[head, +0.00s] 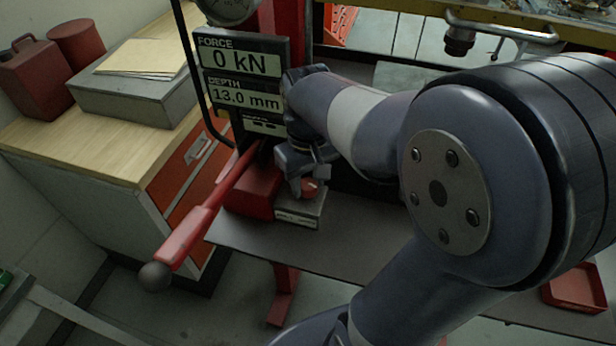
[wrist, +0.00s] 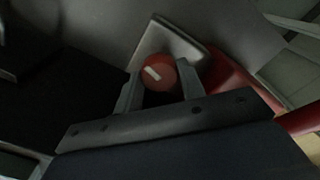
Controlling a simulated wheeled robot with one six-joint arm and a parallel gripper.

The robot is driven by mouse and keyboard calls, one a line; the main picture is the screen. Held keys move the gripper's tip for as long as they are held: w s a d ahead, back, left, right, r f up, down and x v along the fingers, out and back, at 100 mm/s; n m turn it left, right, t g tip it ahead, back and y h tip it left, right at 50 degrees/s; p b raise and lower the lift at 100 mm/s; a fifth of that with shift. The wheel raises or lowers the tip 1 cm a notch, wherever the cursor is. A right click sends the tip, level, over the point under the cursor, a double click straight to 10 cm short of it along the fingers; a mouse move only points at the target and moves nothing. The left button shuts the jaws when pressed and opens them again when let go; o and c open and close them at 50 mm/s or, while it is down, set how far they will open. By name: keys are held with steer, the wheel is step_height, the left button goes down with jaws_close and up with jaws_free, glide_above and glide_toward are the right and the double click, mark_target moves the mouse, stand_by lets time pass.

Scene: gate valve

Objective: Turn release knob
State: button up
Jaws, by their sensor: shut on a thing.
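The release knob (wrist: 158,72) is a round red knob with a white bar mark, set on a grey block in the wrist view. The bar mark lies tilted, running from upper left to lower right. My gripper (wrist: 158,86) has one finger on each side of the knob and is shut on it. In the head view my gripper (head: 307,188) points down at the small grey box (head: 299,214), and only a bit of red knob shows between the fingers. My arm covers much of the area to the right.
A red lever (head: 205,212) with a black ball end juts toward the front left, close beside my gripper. Display panels (head: 243,82) read 0 kN and 13.0 mm. A wooden-topped cabinet (head: 90,150) stands at left. A red tray (head: 577,288) lies at lower right.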

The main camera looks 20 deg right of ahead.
mark_target(308, 184)
steer(key=shift+n, duration=0.6)
steer(key=o, duration=1)
steer(key=shift+r, duration=0.15)
step_height(308, 184, up, 11)
steer(key=shift+f, duration=0.2)
